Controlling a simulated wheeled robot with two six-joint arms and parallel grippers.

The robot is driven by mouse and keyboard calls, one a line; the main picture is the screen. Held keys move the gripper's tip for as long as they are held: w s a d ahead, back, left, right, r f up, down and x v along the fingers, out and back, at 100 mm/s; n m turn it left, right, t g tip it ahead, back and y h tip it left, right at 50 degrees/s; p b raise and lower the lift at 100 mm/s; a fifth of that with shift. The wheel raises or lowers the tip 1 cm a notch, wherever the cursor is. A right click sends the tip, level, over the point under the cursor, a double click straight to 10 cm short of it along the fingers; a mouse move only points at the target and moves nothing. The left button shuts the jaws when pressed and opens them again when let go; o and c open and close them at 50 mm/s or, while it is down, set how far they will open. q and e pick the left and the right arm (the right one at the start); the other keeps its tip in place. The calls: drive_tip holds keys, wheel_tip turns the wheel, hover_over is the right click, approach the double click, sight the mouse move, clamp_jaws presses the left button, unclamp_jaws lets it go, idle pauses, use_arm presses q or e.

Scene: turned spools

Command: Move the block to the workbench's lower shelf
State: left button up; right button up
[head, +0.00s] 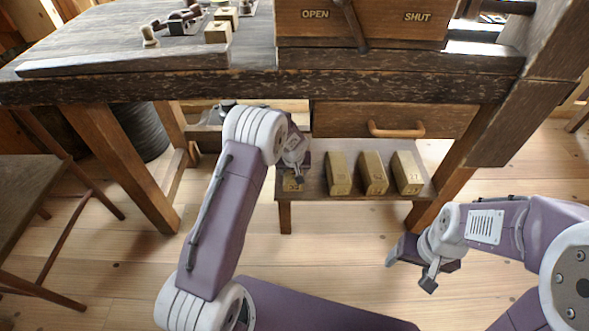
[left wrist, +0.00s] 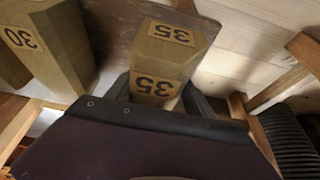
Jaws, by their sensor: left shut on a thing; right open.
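The wooden block marked 35 (left wrist: 157,88) is between the fingers of my left gripper (left wrist: 160,100) in the left wrist view. In the head view a small part of this block (head: 292,184) shows below my left gripper (head: 297,172), at the left end of the workbench's lower shelf (head: 330,193). The gripper is shut on it. My wrist hides most of the block, and I cannot tell whether its base touches the shelf. My right gripper (head: 410,262) is open and empty, low at the right, apart from the shelf.
Three similar blocks stand in a row on the shelf: one (head: 339,175), one (head: 373,174) and one (head: 407,174). A drawer with a wooden handle (head: 396,130) is above them. The bench top (head: 120,48) holds more blocks and spools. A stool (head: 40,180) stands left.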

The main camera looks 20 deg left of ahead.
use_arm(q)
drive_tip(key=shift+w+a, duration=0.15)
drive_tip(key=shift+w, duration=0.4)
wheel_tip(320, 180, down, 4)
drive_tip(key=b, duration=0.3)
drive_tip(key=shift+s+r, duration=0.1)
drive_tip(key=shift+r, duration=0.2)
drive_tip(key=shift+f, duration=0.2)
drive_tip(key=o, duration=1.7)
